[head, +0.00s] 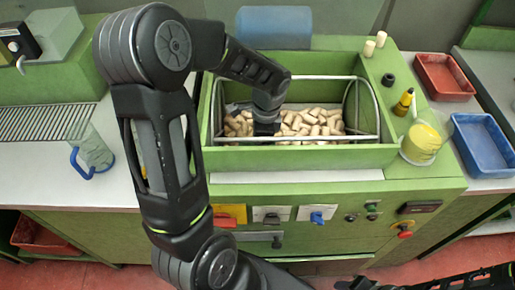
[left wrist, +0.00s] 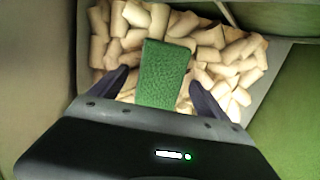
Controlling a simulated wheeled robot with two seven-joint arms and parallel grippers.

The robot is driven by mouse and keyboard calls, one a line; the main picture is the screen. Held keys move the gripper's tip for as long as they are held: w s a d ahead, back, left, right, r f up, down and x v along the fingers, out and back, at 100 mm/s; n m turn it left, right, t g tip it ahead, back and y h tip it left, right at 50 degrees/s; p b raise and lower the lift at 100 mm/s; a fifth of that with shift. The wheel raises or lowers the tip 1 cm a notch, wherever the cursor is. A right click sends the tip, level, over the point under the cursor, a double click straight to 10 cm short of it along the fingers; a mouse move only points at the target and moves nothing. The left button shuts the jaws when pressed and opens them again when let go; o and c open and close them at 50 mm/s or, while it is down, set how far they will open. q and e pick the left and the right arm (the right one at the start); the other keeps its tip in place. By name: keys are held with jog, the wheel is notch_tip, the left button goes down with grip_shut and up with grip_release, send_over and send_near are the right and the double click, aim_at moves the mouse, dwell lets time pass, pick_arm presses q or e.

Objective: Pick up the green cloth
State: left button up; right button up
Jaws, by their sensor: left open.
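The green cloth (left wrist: 164,70) shows in the left wrist view as a flat, textured green rectangle lying over the cork stoppers (left wrist: 215,40). My left gripper (left wrist: 157,84) is open, with one finger on each side of the cloth in that picture. No contact between fingers and cloth shows, and the gap in depth is hard to tell. The cloth's near end is hidden behind the gripper body. In the head view my left gripper (head: 266,129) points down into the bin of corks, and I cannot make out the cloth there.
The green bin (head: 300,158) has raised walls and a metal rail (head: 368,108) around the corks. Red (head: 444,77) and blue (head: 484,143) trays lie farther right.

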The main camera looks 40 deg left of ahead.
pick_arm(q)
jog(key=c, duration=1.4)
jog(key=shift+c, duration=0.2)
notch_tip(320, 180, up, 10)
dwell(0.5)
